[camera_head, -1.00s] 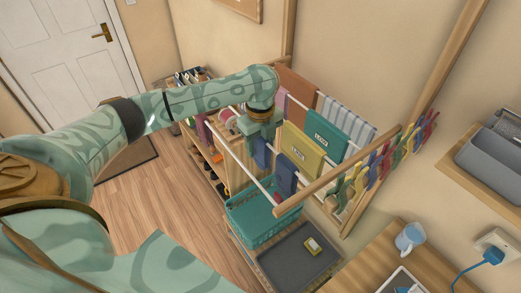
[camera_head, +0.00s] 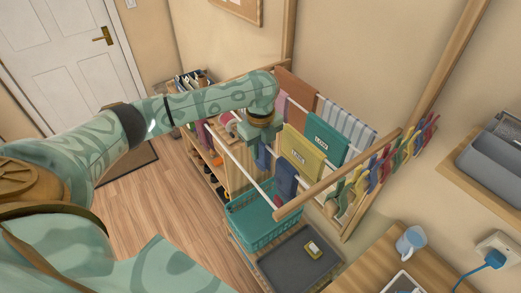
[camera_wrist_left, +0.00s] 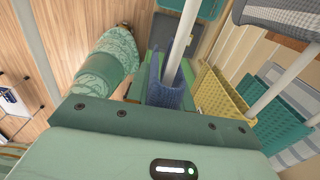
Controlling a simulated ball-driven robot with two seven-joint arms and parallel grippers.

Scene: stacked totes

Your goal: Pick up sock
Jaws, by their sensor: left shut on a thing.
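A dark blue sock (camera_head: 263,157) hangs over a white rail of the drying rack. My left gripper (camera_head: 262,141) is at its upper part from above, shut on it, and hides its top. In the left wrist view the blue sock (camera_wrist_left: 168,92) is draped astride the white rail, just ahead of the green gripper body; the fingertips are hard to make out there. My right gripper is not in view.
Yellow (camera_head: 303,150) and teal (camera_head: 327,136) cloths hang behind the gripper. A wooden bar (camera_head: 338,178) crosses the rack's near end. A teal basket (camera_head: 236,233) and dark tray (camera_head: 290,268) stand below. A shelf (camera_head: 204,160) stands to the left; the floor there is open.

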